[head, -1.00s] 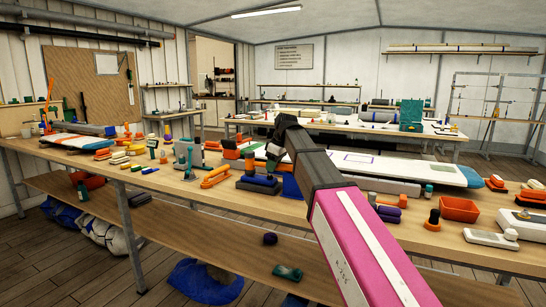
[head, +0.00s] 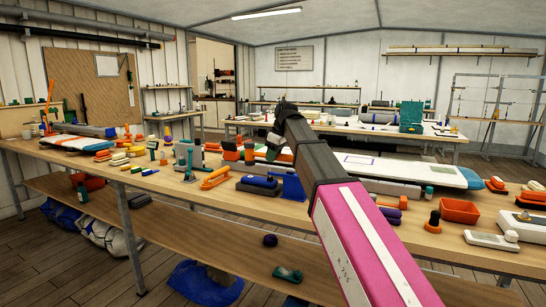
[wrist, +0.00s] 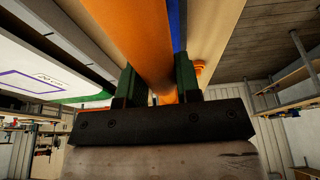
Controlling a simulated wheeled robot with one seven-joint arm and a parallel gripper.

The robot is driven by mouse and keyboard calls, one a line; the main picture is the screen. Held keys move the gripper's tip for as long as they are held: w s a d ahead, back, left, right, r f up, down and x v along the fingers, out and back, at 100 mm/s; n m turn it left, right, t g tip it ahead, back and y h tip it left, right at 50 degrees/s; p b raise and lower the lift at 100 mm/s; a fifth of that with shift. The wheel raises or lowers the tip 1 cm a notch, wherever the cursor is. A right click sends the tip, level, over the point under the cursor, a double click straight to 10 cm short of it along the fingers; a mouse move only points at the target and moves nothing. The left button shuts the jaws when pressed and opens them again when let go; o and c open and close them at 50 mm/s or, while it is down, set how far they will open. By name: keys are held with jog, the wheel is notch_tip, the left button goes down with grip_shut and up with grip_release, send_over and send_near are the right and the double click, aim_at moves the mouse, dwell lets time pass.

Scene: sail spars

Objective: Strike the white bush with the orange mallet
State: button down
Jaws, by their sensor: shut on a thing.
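The orange mallet (wrist: 142,40) shows in the wrist view as a long orange bar between the two green fingers of my gripper (wrist: 157,82). My gripper is shut on it. The mallet's far end runs out of the top of the wrist view. In the head view my gripper (head: 272,148) is a small dark shape over the middle of the long bench, partly hidden by my arm. I cannot clearly pick out the white bush among the small parts on the bench, nor tell whether the mallet touches anything.
The wooden bench (head: 150,178) is crowded with small tools and blocks. An orange tray (head: 459,211) stands at the right, and a blue bracket (head: 292,187) stands below my gripper. A long white board (head: 400,167) lies along the back of the bench.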

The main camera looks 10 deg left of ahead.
notch_tip(320, 180, down, 5)
jog(key=shift+r, duration=4.1)
